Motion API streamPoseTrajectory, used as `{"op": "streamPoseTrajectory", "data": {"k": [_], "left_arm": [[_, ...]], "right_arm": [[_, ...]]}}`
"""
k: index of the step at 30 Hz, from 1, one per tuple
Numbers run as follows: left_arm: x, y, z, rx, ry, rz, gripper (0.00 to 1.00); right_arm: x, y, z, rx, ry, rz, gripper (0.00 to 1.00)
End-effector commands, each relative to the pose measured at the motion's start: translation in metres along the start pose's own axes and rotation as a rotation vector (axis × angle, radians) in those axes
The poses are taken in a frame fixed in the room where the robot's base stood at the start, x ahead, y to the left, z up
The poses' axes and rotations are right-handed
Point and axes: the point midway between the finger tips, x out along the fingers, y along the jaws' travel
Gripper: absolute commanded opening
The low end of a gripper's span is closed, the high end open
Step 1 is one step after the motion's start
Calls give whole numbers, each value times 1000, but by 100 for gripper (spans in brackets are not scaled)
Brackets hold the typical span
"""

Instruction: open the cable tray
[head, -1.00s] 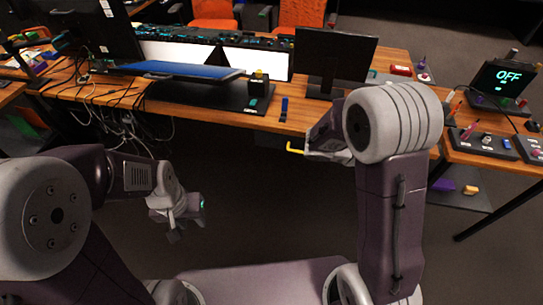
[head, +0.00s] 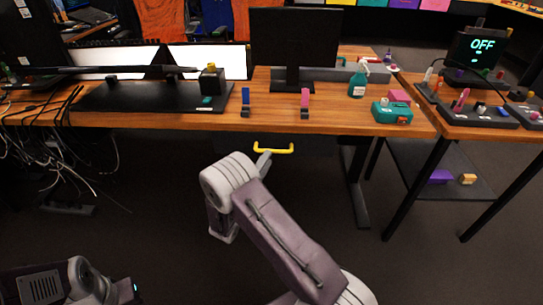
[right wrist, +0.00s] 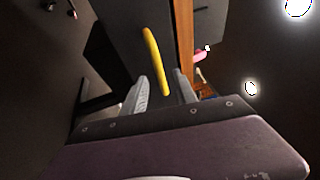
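The cable tray is a dark box under the front edge of the wooden desk, hard to make out in the head view. Its yellow handle (head: 273,149) sticks out below the desk edge. In the right wrist view the handle (right wrist: 156,60) stands in front of the tray's grey face (right wrist: 122,25). My right gripper (right wrist: 162,78) is open, and the handle's near end shows between its two fingers, with gaps on both sides. In the head view my right gripper (head: 263,162) is just below the handle. My left gripper (head: 125,292) is low at the left; its fingers are unclear.
The desk (head: 345,122) carries a monitor (head: 292,38), a spray bottle (head: 358,82) and a teal box (head: 391,112). Loose cables (head: 45,150) hang at the left. A side table (head: 462,128) stands at the right. The floor before the desk is free.

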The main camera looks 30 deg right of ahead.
Motion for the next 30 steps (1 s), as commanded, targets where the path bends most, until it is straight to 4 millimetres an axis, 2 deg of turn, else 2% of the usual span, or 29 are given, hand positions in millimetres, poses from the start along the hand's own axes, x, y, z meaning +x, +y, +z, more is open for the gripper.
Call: {"op": "streamPoseTrajectory", "data": {"k": [1, 7, 11, 17, 18, 21, 30], "left_arm": [[9, 0, 1, 0, 0, 0, 36], [20, 0, 2, 0, 0, 0, 36], [21, 0, 2, 0, -1, 0, 36], [20, 0, 2, 0, -1, 0, 36], [20, 0, 2, 0, -1, 0, 36], [20, 0, 2, 0, -1, 0, 36], [20, 0, 2, 0, -1, 0, 36]], "right_arm": [[11, 4, -2, 3, 6, -3, 34], [43, 3, -1, 3, 3, -1, 34], [51, 1, 0, 1, 1, -1, 34], [51, 0, 0, 0, 0, -1, 34], [51, 0, 0, 0, 0, -1, 29], [51, 0, 0, 0, 0, -1, 1], [51, 0, 0, 0, 1, 0, 0]]}}
